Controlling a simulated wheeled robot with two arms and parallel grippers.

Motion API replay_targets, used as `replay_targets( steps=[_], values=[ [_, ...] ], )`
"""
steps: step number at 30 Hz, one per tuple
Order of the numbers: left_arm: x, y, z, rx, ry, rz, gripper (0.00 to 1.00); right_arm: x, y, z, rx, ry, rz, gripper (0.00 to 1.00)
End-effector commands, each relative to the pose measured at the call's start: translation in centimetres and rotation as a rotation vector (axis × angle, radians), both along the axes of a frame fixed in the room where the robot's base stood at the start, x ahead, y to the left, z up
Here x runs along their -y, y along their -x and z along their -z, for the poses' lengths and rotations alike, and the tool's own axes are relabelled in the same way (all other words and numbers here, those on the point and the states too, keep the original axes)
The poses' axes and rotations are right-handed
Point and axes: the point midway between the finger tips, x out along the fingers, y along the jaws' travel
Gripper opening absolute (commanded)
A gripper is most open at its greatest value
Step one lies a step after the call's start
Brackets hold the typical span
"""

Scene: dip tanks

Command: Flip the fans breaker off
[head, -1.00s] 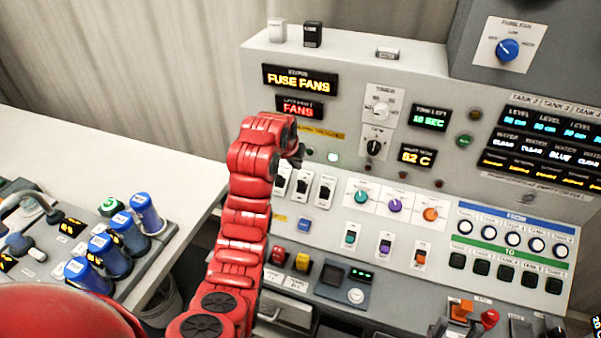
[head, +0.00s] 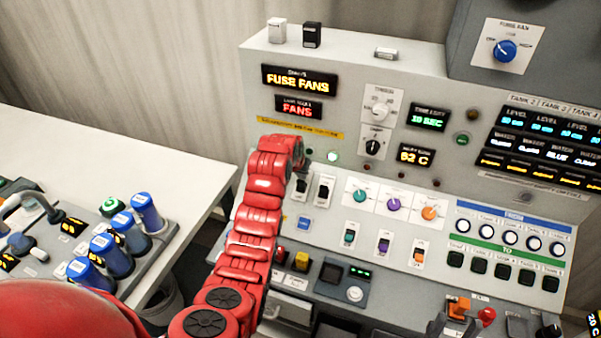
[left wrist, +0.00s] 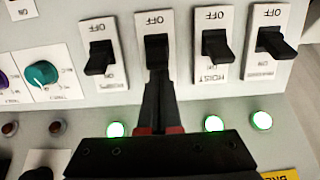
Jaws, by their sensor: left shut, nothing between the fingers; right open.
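A row of black-lever breakers on white plates fills the upper left wrist view, with OFF marked at the top of the plates. My left gripper (left wrist: 158,98) is shut and empty, its fingertips at the lower end of the second breaker from the left (left wrist: 156,48). Its name is hidden by the fingers, and I cannot tell contact. Neighbouring breakers stand to the left (left wrist: 101,58) and right, one labelled HOIST (left wrist: 215,44). In the head view, the red left arm hides part of the row; two breakers (head: 322,188) show beside it. My right gripper is not in view.
The status display (head: 299,80) reads FUSE FANS, and a smaller red display (head: 299,107) reads FANS. Green lamps (left wrist: 214,124) glow beside the breakers. Knobs (head: 396,203) lie right of the row.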

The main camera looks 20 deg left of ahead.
Motion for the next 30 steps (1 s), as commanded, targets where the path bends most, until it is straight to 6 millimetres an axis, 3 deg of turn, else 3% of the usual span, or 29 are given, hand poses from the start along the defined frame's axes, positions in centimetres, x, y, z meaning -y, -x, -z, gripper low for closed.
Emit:
replay_targets(
  steps=[30],
  values=[
    [-0.1, 0.7, 0.1, 0.121, 0.004, 0.0, 0.0, 0.0, 0.0, 1.9, 0.0, 0.0, 0.0, 0.5]
  ],
)
